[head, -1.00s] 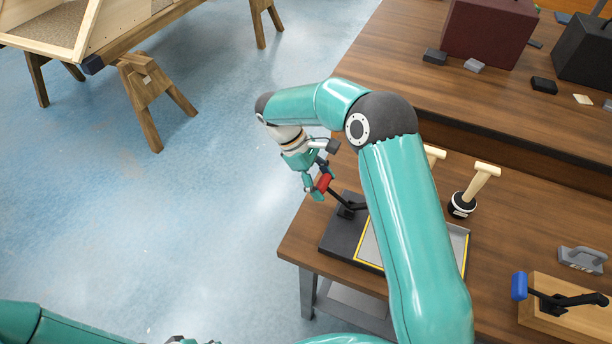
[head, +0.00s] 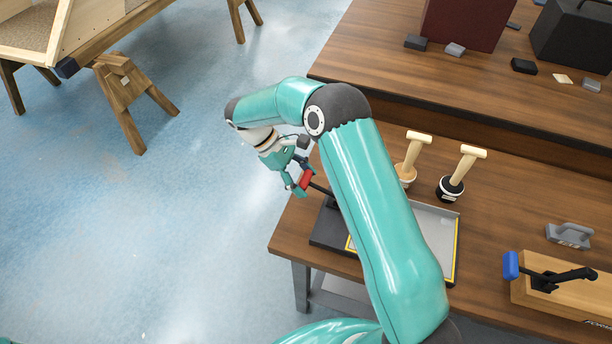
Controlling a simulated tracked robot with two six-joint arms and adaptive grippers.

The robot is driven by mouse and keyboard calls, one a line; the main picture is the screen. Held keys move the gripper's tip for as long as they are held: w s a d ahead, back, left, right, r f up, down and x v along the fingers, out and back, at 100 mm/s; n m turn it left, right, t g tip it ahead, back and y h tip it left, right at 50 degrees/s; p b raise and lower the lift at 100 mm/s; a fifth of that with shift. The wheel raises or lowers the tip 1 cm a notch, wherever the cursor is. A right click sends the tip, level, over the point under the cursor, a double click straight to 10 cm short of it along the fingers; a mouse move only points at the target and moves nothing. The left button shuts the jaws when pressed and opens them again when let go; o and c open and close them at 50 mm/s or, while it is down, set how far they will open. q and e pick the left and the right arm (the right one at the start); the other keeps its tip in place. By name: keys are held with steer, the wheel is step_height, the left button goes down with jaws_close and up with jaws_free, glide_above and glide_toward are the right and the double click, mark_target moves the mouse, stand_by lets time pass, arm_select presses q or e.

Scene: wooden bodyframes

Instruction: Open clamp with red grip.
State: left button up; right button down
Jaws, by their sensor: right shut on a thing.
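The clamp's red grip (head: 306,179) shows near the left edge of the lower bench. Its dark lever (head: 321,190) runs from the grip down to the right toward a dark base plate (head: 328,229). My right gripper (head: 301,182) is shut on the red grip. The lever slants up and outward to the left from the plate. My right arm hides the clamp's body and part of the plate. My left gripper is not in view.
A grey tray (head: 440,235) with yellow edging lies beside the plate. Two wooden-handled stamps (head: 413,155) (head: 462,172) stand behind it. A clamp with a blue grip (head: 511,265) sits on a wooden block at the right. Open floor lies left of the bench.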

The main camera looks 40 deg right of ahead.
steer(key=shift+c, duration=1.2)
jaws_free()
steer(key=shift+w+f, duration=0.2)
steer(key=shift+w, duration=0.05)
steer(key=shift+s+r, duration=0.1)
steer(key=shift+a, duration=0.1)
steer(key=v, duration=1.2)
